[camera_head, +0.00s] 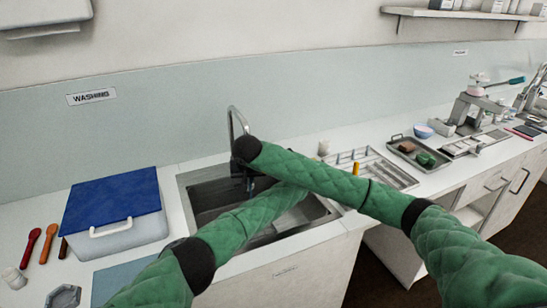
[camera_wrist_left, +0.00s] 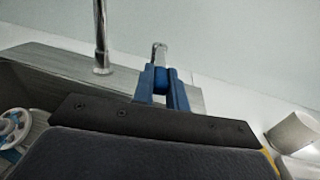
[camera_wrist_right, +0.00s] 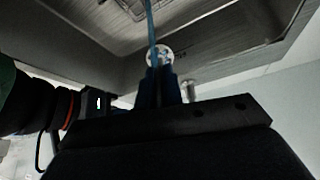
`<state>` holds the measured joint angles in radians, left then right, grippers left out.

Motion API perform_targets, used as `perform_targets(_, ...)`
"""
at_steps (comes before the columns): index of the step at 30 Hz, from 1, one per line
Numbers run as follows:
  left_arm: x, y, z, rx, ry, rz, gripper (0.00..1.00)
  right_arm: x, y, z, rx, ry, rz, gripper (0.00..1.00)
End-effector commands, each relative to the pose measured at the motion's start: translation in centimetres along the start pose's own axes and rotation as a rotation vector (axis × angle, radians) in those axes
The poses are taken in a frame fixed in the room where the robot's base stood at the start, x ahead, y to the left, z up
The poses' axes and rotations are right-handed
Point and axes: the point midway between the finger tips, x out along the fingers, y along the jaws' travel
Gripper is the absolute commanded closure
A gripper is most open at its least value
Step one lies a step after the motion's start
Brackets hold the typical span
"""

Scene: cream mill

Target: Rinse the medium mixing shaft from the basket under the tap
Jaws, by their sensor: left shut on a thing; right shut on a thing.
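The mixing shaft shows in the right wrist view as a thin blue rod (camera_wrist_right: 150,22) with a pale round wheel (camera_wrist_right: 158,56). My right gripper (camera_wrist_right: 160,88) is shut on it over the sink. In the head view my right gripper (camera_head: 247,180) is dark and small beside the tap (camera_head: 231,120). A pale spoked wheel (camera_wrist_left: 14,127) shows at the left wrist view's left edge. My left gripper (camera_wrist_left: 163,88) is shut on a small chrome lever (camera_wrist_left: 160,52), right of the tap's upright pipe (camera_wrist_left: 100,38). In the head view my right arm hides my left gripper.
The sink (camera_head: 205,195) lies under both arms, which cross. A blue-lidded box (camera_head: 115,195) stands left of it. A white cylinder (camera_wrist_left: 292,132) is close to my left gripper. A compartment tray (camera_head: 395,175) and a tray with coloured items (camera_head: 400,140) lie to the right.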

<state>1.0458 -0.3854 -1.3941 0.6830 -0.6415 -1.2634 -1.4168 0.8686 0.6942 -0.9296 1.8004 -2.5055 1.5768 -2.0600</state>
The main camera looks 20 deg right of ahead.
Motion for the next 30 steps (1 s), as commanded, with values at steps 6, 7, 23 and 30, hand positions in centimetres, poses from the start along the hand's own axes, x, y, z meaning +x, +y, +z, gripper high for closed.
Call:
perform_targets(6, -0.05, -0.30, 0.04, 0.000, -0.002, 0.026, 1.00, 0.00, 0.00, 0.00, 0.000, 0.000, 0.000, 1.00)
perform_targets(7, -0.05, -0.29, 0.04, 0.000, -0.002, 0.026, 1.00, 0.00, 0.00, 0.00, 0.000, 0.000, 0.000, 1.00)
perform_targets(23, -0.07, -0.29, 0.05, 0.000, -0.002, 0.026, 0.64, -0.01, 0.00, -0.01, 0.000, 0.000, 0.000, 1.00)
perform_targets(30, -0.86, -0.35, -0.01, -0.001, -0.001, 0.025, 0.64, 0.00, 0.00, -0.01, 0.000, 0.000, 0.000, 1.00)
